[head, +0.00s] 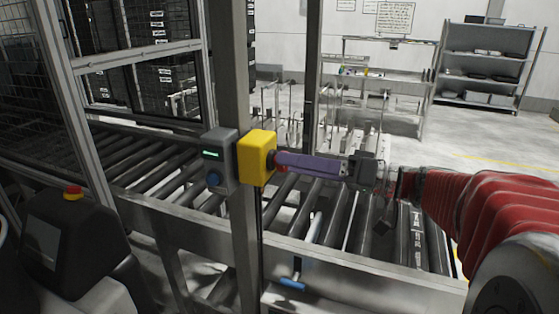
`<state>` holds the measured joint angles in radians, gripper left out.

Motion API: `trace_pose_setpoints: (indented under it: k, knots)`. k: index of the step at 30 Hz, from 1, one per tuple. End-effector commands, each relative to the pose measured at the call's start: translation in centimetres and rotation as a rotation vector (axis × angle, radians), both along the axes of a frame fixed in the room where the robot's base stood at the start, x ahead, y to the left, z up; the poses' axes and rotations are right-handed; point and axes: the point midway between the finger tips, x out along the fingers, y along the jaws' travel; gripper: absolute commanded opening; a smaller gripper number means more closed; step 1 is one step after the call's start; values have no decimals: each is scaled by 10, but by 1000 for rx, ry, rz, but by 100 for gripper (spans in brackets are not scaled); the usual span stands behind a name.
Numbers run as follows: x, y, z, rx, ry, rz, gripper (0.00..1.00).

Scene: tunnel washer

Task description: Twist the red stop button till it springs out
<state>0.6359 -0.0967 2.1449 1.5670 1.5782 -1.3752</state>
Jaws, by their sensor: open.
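The red stop button (281,169) is on the right face of a yellow box (257,158), which is fixed to a grey upright post. Only a little of its red edge shows; the rest is hidden behind my gripper. My gripper (281,160) reaches in from the right with long purple fingers, their tips at the button. The jaws are open. The near finger covers the far one, so I cannot tell whether the tips touch the button or stand around it.
A grey control box (220,162) with a green light and a blue knob sits left of the yellow box. The post (246,230) stands before a roller conveyor (340,220) with a metal side rail. Shelves (490,65) stand at the back right, with open floor before them.

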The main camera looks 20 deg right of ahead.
Motion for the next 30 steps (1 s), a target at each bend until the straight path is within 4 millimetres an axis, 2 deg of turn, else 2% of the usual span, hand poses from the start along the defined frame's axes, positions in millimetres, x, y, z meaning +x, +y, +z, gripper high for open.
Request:
trace_pose_setpoints:
  k: [5,14,30]
  knots:
    - [6,9,0,1,0,1,52]
    - [7,9,0,0,0,-1,52]
    - [7,9,0,0,0,-2,15]
